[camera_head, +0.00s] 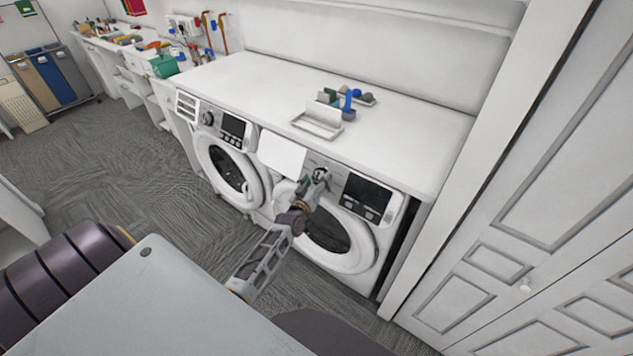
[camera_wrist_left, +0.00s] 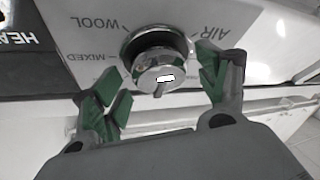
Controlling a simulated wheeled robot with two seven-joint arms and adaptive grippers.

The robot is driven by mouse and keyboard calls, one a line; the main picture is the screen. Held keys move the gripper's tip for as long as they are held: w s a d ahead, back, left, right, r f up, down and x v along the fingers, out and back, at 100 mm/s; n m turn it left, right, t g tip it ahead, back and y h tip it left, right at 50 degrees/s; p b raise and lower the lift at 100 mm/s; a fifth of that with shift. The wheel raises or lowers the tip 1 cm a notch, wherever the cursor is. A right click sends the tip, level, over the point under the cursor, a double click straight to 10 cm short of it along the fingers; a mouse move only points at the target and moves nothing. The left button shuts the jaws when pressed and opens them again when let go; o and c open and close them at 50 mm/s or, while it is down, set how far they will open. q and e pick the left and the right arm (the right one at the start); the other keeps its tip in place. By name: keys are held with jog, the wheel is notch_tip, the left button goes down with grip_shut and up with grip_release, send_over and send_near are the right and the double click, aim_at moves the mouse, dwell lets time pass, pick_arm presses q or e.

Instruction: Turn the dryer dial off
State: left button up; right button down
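The dryer (camera_head: 375,236) is the right-hand white machine under the counter, with a round door and a dark display. Its silver dial (camera_head: 320,174) is at the upper left of its front panel. In the left wrist view the dial (camera_wrist_left: 160,58) is a chrome knob, with AIR, WOOL and MIXED printed around it. Its small notch points to the bottom of that view. My left gripper (camera_head: 308,184) is at the dial. Its green-padded fingers (camera_wrist_left: 162,82) are open, one on each side of the knob, with small gaps showing. My right gripper is not in view.
A second front-loading machine (camera_head: 226,165) stands to the left. The white counter (camera_head: 400,135) above holds a white tray (camera_head: 318,121) and small items. A white panelled door (camera_head: 560,170) is at the right. Open carpet (camera_head: 110,170) lies at the left.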

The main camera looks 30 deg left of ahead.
pick_arm(q)
jog(key=shift+s, duration=0.1)
dwell(0.3)
jog(key=shift+s+d, duration=0.15)
jog(key=shift+s, duration=0.8)
jog(key=s+d, duration=0.1)
jog(key=s, duration=0.8)
jog(key=shift+s+d+r, duration=0.35)
jog(key=shift+s, duration=0.05)
